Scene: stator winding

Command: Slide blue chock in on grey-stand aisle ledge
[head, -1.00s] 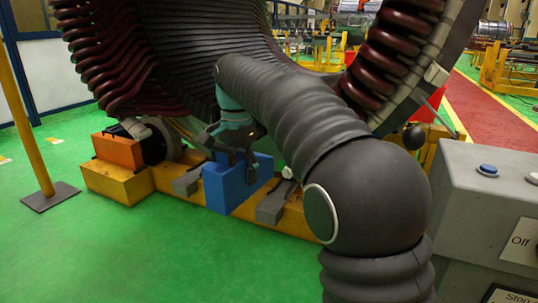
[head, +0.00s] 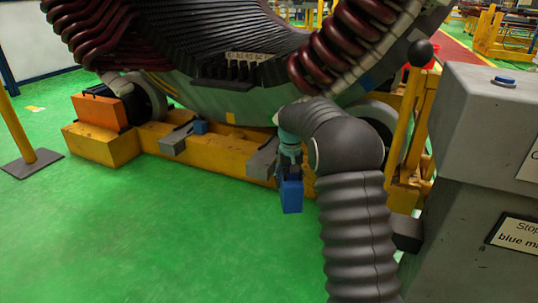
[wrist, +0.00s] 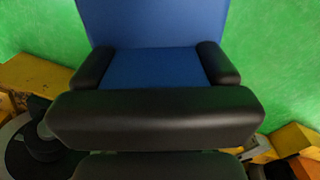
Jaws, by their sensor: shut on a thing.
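My gripper (head: 290,178) is shut on the blue chock (head: 291,196), which hangs below it in front of the yellow base. In the wrist view the chock (wrist: 150,25) fills the space between the two dark fingers of my gripper (wrist: 155,66). Two grey sloped ledges stick out from the yellow base, a left one (head: 176,138) and a right one (head: 263,160). The chock is right of the right ledge in the head view and looks apart from it. A grey stand (head: 475,130) with a blue button stands at the right.
The large round stator (head: 215,95) rests above the yellow base (head: 222,160). A small blue block (head: 200,127) sits beside the left ledge. An orange block (head: 100,111) sits at the base's left end. A yellow post (head: 18,120) stands far left. The green floor in front is clear.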

